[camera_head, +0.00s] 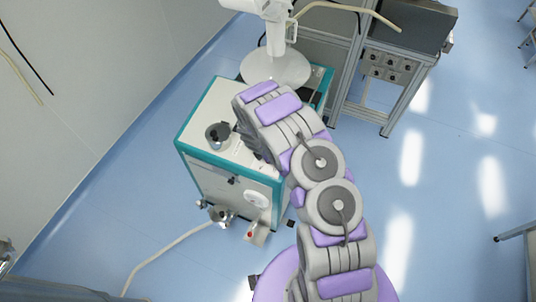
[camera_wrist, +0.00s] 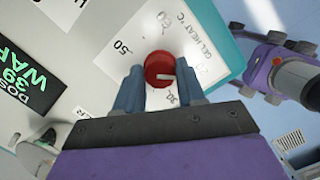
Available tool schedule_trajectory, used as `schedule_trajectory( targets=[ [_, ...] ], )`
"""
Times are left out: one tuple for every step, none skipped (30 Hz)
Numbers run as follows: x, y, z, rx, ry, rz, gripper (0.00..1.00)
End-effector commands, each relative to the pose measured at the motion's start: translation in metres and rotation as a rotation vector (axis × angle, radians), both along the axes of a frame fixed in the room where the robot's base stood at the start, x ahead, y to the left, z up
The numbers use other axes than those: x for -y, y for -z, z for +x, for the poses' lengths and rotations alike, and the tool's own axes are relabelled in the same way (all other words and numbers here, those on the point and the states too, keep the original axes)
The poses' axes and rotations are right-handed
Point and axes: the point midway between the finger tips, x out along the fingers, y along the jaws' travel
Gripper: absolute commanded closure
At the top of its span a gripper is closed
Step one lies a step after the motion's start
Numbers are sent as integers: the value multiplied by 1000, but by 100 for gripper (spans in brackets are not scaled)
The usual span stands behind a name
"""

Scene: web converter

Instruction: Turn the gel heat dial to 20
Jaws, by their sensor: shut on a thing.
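The gel heat dial (camera_wrist: 160,66) is a round red knob with a white pointer line on a white panel marked "GEL HEAT °C" in the wrist view. In the head view my arm reaches over the white and teal machine (camera_head: 205,173), and hides the dial.
A dark display with green text (camera_wrist: 30,78) lies left of the dial. A round grey fitting (camera_head: 218,135) stands on the machine's top. A grey metal frame with a box (camera_head: 400,25) stands behind. The blue floor (camera_head: 445,190) on the right is largely clear.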

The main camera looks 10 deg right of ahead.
Motion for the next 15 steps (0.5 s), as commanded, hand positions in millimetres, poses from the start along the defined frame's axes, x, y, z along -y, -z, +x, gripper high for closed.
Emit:
schedule_trajectory(
  targets=[
    [0, -2, 2, 4, -9, 0, 91],
    [0, -2, 2, 4, -14, -1, 91],
    [0, -2, 2, 3, -19, -1, 91],
    [0, -2, 2, 3, -24, -2, 91],
    [0, -2, 3, 3, -25, -2, 91],
    [0, -2, 3, 3, -29, -2, 91],
    [0, -2, 3, 3, -30, -3, 91],
    [0, -2, 3, 3, -31, -2, 91],
    [0, -2, 3, 3, -31, -2, 91],
    [0, -2, 3, 3, -32, -3, 91],
    [0, -2, 3, 3, -32, -3, 91],
    [0, -2, 3, 4, -31, -3, 91],
    [0, -2, 3, 4, -31, -3, 91],
    [0, -2, 3, 4, -31, -3, 91],
    [0, -2, 3, 5, -31, -3, 91]
  ],
)
